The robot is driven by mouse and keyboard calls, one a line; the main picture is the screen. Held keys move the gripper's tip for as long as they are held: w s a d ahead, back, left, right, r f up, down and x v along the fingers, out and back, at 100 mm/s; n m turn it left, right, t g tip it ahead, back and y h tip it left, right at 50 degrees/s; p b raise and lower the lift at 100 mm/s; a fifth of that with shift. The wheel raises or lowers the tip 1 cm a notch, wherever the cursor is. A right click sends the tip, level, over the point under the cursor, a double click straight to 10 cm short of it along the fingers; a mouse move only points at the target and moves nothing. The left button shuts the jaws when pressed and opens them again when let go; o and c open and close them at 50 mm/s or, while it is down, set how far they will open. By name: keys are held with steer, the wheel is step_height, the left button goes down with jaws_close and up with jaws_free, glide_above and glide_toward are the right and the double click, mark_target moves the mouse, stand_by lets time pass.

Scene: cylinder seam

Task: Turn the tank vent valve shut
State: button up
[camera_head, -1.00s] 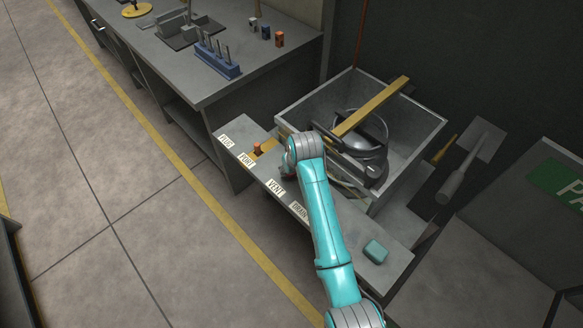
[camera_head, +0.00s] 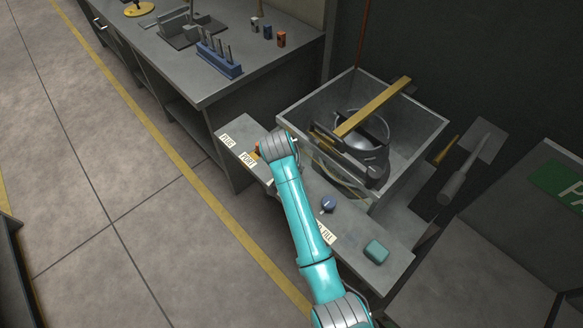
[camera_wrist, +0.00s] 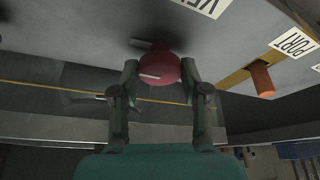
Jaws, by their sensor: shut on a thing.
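The vent valve is a red knob (camera_wrist: 160,69) with a pale bar on its face, beside a label that begins "VE" (camera_wrist: 203,5) in the wrist view. My gripper (camera_wrist: 159,73) has a finger on each side of the knob and is shut on it. A small stub sticks out behind the knob at its upper left. In the head view my arm hides the knob, its label and my fingers. I cannot tell from the knob how far it is turned.
An orange peg (camera_wrist: 262,80) stands near the PORT label (camera_wrist: 293,42). A grey open box (camera_head: 429,138) with a pot (camera_head: 366,158) and a yellow bar stands behind. Floor on the left is clear.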

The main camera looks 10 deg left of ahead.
stand_by(0.4)
steer(key=o, duration=1.1)
steer(key=v, duration=1.2)
steer(key=shift+a, duration=0.15)
steer(key=shift+f, duration=0.1)
